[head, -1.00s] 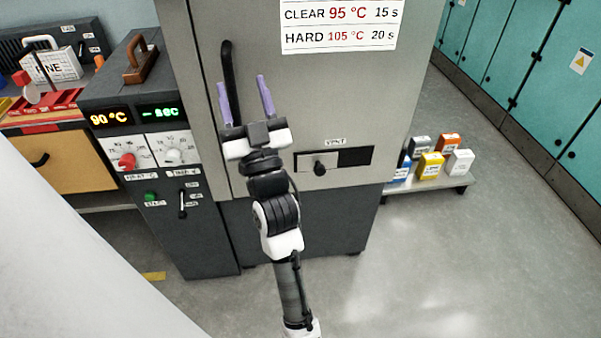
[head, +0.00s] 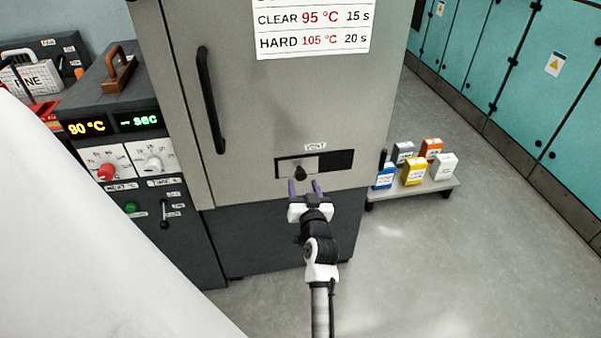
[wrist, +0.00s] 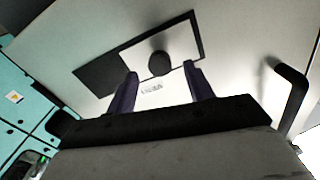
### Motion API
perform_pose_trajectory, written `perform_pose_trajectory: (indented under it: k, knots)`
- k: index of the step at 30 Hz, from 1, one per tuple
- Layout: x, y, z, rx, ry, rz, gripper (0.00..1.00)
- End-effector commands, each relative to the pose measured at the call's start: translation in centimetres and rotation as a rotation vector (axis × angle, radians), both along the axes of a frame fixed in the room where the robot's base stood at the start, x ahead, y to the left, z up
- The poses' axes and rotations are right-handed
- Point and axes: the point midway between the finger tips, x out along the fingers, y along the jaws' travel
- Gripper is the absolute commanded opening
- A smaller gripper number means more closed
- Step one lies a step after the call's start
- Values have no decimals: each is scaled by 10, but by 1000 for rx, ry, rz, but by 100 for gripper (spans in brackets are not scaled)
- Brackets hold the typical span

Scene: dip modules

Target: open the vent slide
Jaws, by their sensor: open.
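The vent slide (head: 289,167) is a light plate with a round black knob (head: 301,173), set in a dark-framed slot in the grey cabinet front under a "VENT" label. The plate fills the slot's left part; the right part (head: 337,160) is dark. My gripper (head: 304,187) is open and empty, its purple fingers pointing at the knob. In the wrist view, the knob (wrist: 160,64) appears between and slightly beyond the fingertips (wrist: 159,75). I see no contact. The dark part of the slot (wrist: 100,84) lies on the left there.
A black door handle (head: 211,100) stands out from the cabinet, up and left of the vent. A control panel (head: 128,160) with dials is at the left. A low shelf (head: 412,190) with several small boxes is at the right. The floor beyond is clear.

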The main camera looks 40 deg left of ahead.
Motion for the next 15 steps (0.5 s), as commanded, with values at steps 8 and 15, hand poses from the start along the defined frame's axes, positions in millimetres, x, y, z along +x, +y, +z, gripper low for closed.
perform_pose_trajectory:
  k: [8, 15]
  knots:
    - [28, 32, 1, 1, -1, -1, 52]
    - [34, 39, 0, 1, -1, -1, 52]
